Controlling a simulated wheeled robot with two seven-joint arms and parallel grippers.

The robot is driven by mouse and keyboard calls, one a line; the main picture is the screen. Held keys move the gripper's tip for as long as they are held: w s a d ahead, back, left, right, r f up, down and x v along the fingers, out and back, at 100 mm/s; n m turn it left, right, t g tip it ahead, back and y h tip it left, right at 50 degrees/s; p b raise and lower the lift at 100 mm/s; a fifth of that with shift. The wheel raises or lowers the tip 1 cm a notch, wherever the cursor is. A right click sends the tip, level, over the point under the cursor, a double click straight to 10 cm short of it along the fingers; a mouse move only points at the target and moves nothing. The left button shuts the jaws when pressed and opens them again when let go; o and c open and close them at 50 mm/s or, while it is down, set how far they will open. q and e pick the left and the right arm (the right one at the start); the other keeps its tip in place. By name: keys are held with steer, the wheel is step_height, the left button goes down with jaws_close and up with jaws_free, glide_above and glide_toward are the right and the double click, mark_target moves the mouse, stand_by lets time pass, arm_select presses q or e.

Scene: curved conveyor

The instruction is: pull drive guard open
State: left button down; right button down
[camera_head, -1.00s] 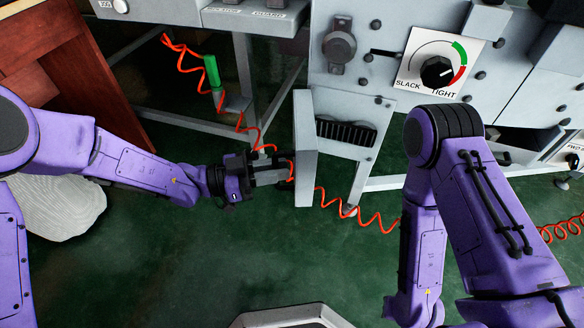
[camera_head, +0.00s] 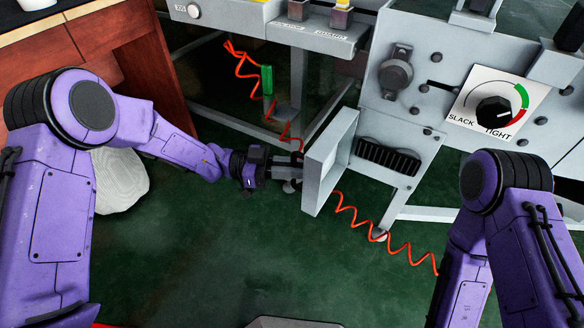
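The drive guard (camera_head: 318,178) is a pale grey shallow box-like cover at the lower left of the grey machine. It stands out at an angle from the machine front, and part of its rimmed inner side shows. A black ribbed part (camera_head: 388,158) is exposed in the recess to its right. My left gripper (camera_head: 293,171) is at the guard's outer left face, with its fingertips close to it. The fingertips are small and dark here, so I cannot tell whether they grip a handle. My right forearm runs down out of the picture, and its gripper is not shown.
A dial (camera_head: 494,112) marked SLACK and TIGHT is on the machine front. A coiled red cable (camera_head: 400,245) hangs below the guard. A wooden desk (camera_head: 110,70) stands at upper left, with a pale rounded object (camera_head: 120,181) below. The green floor (camera_head: 215,255) is clear in front.

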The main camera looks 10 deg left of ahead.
arm_select(q)
steer(key=shift+w+d+r, duration=0.15)
steer(key=shift+d+r, duration=0.05)
steer(key=shift+r, duration=0.1)
